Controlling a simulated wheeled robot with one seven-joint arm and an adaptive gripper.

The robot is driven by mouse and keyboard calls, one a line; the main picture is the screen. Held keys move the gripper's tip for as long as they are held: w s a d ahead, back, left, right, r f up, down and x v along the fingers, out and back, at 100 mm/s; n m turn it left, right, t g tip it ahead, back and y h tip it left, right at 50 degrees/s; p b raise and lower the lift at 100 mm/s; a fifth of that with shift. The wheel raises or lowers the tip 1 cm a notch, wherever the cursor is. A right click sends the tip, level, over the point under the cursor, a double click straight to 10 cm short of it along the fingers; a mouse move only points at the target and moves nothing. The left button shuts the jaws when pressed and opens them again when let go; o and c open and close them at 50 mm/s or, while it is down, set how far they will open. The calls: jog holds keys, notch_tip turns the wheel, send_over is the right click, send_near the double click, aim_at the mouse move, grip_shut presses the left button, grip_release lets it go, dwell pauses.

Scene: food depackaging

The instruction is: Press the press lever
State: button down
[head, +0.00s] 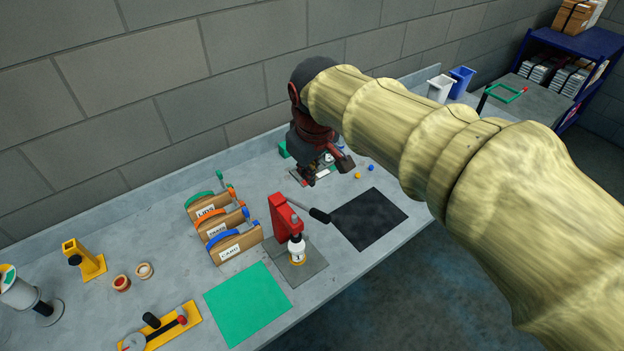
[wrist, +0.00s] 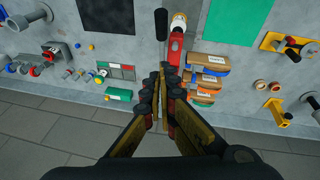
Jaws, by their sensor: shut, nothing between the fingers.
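The red press (head: 280,218) stands on a grey base plate in the head view, with a white bottle (head: 297,250) under its head. Its press lever (head: 319,215) has a black grip and slants down to the right from the top of the press. In the wrist view the red press (wrist: 175,45) and the lever's black grip (wrist: 161,24) lie just beyond my fingertips. My gripper (wrist: 161,73) is shut and empty. In the head view my gripper is above the table behind the press, apart from the lever's grip.
A yellow-based device (head: 160,328) is at the front left. A block wall bounds the back.

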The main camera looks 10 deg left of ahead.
send_over(315, 212)
jog(key=a, duration=0.2)
jog(key=x, duration=0.2)
jog(key=s+x, duration=0.1)
jog(key=x, duration=0.2)
jog(key=d+x, duration=0.1)
jog(key=x, duration=0.1)
jog(key=shift+s+f+p, duration=0.1)
jog(key=shift+f+p, duration=0.3)
jog(key=shift+f, duration=0.3)
jog(key=shift+s+d+f, duration=0.1)
jog(key=shift+d+f, duration=0.2)
jog(key=shift+f, duration=0.2)
jog(key=shift+s+d+f, duration=0.1)
jog(key=shift+d+f, duration=0.2)
jog(key=shift+f, duration=0.2)
jog(key=shift+s+d+f, duration=0.15)
jog(key=shift+d+f, duration=0.2)
jog(key=shift+f, duration=0.35)
jog(key=shift+f, duration=0.1)
